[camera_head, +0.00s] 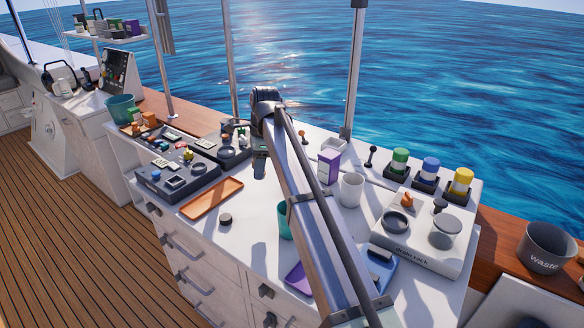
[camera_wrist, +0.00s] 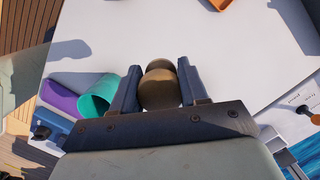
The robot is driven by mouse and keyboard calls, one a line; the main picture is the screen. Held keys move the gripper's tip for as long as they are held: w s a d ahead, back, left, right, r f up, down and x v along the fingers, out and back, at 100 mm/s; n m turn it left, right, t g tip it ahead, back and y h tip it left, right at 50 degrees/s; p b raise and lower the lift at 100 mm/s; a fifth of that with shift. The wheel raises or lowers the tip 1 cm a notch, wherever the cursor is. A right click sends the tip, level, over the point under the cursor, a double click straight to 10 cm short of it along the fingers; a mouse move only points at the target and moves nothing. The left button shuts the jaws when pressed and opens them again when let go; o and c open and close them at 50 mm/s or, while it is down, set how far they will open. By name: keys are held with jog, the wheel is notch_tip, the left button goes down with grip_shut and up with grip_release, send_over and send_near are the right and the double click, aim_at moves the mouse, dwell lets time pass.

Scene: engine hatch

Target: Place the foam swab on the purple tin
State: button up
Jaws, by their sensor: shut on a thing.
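My gripper (camera_head: 259,166) hangs above the white counter near the orange tray, seen from behind in the head view. In the wrist view its two fingers (camera_wrist: 158,84) are shut on a brown, rounded, two-part thing, which I take to be the foam swab (camera_wrist: 158,92). It is hard to make out in the head view. A flat purple tray, which looks like the purple tin (camera_head: 298,279), lies at the counter's front edge, partly hidden by my arm. It also shows at the left in the wrist view (camera_wrist: 60,97). My gripper is well apart from it.
A teal cup (camera_head: 285,222) stands close behind the purple tin. A blue tray (camera_head: 381,272) lies to its right, beside the drain rack (camera_head: 415,258). A white cup (camera_head: 351,189) and purple carton (camera_head: 328,166) stand farther back. The orange tray (camera_head: 212,198) is empty.

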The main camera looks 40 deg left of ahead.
notch_tip(320, 180, up, 16)
jog(key=m+t, duration=0.1)
jog(key=m, duration=0.8)
send_over(327, 153)
jog(key=shift+m+y, duration=0.3)
jog(key=shift+w+d+f, duration=0.1)
jog(key=shift+d+f, duration=0.05)
jog(key=shift+f, duration=3.75)
jog(key=shift+w+d+f, duration=0.1)
jog(key=shift+d+f, duration=0.05)
jog(key=shift+f, duration=3.7)
jog(key=shift+f, duration=0.15)
jog(key=o, duration=1)
jog(key=shift+o, duration=0.2)
notch_tip(327, 153, up, 12)
jog(key=d, duration=0.1)
jog(key=shift+d, duration=0.4)
